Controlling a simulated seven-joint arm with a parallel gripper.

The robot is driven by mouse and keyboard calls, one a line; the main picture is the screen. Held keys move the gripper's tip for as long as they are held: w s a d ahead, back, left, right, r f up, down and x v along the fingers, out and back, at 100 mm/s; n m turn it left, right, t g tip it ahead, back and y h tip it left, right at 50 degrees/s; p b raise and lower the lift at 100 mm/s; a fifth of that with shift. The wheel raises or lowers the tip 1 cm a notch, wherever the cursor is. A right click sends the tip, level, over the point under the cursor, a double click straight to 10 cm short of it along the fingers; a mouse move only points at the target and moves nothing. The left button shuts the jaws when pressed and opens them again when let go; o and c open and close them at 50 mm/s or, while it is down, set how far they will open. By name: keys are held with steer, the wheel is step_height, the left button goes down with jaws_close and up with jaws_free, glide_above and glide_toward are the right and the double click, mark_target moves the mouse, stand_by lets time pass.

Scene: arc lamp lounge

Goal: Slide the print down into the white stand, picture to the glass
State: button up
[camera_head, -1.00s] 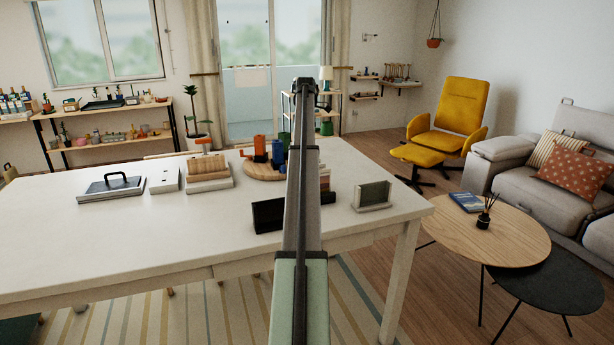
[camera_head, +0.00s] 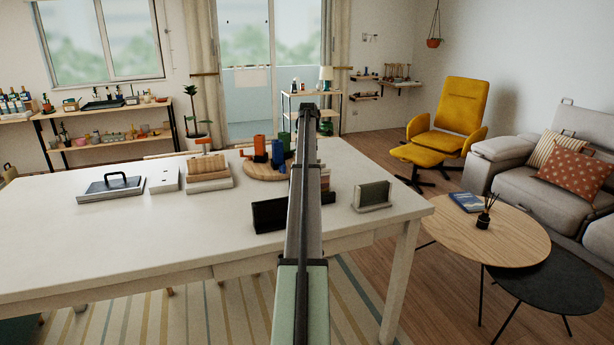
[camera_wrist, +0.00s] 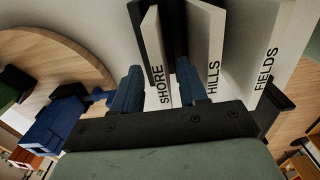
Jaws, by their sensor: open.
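In the wrist view my gripper (camera_wrist: 160,90) is open, with one blue finger on each side of the white print edge marked SHORE (camera_wrist: 156,65). I cannot tell whether the fingers touch it. White edges marked HILLS (camera_wrist: 205,45) and FIELDS (camera_wrist: 254,50) stand to its right, in a dark rack (camera_wrist: 137,20). The picture faces are not readable. In the head view the white stand (camera_head: 373,208), with a grey-green upright panel, is right of my arm. My arm hides the gripper and part of the print rack (camera_head: 325,182) there.
A black upright panel (camera_head: 269,215) stands just left of my arm on the white table (camera_head: 130,235). A round wooden board (camera_head: 263,171) holds orange, blue and green items behind it. Wooden blocks, a white box and a handled tray are farther left. The front left of the table is clear.

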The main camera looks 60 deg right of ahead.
steer(key=f, duration=0.4)
steer(key=shift+a+f, duration=0.1)
steer(key=shift+a, duration=0.1)
jaws_close()
